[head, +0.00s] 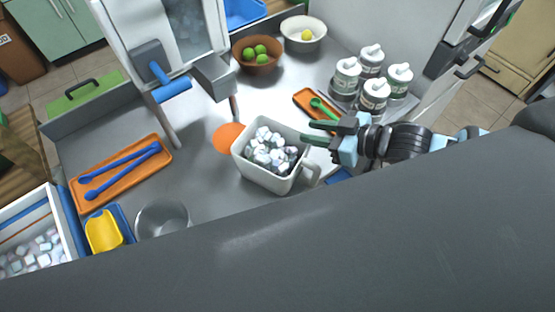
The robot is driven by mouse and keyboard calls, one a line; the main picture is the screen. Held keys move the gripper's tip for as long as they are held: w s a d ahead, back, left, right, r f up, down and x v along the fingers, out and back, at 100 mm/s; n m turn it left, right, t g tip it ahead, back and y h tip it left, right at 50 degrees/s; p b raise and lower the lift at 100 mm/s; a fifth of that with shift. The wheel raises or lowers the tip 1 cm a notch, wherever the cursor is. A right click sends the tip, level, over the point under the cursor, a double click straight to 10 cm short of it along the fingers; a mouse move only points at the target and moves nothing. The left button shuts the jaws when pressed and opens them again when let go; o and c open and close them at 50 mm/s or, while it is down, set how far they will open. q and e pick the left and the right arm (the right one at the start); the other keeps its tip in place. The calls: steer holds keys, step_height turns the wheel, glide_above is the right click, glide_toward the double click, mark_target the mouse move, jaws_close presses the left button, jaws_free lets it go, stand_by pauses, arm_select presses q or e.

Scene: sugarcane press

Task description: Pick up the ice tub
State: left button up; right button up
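The ice tub (243,167) is a whitish square tub filled with ice cubes (270,149). It stands upright on the grey counter, with a handle (312,174) at its lower right corner. My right gripper (316,133) reaches in from the right, its green-tipped fingers parted and pointing left. The fingertips are at the tub's upper right rim in the picture; I cannot tell whether they touch it. Nothing shows between them. My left gripper is not in view.
Lidded shakers (346,78) stand behind my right gripper, near an orange tray (303,96) with a green spoon. An orange disc (228,137) lies left of the tub. A clear container (163,218) and an orange tray with blue utensils (150,174) are farther left.

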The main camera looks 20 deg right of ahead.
mark_target(297, 130)
steer(key=shift+x, duration=2.6)
steer(key=shift+f, duration=0.15)
steer(key=shift+s, duration=0.1)
steer(key=shift+c, duration=0.4)
jaws_close()
steer(key=shift+d, duration=0.1)
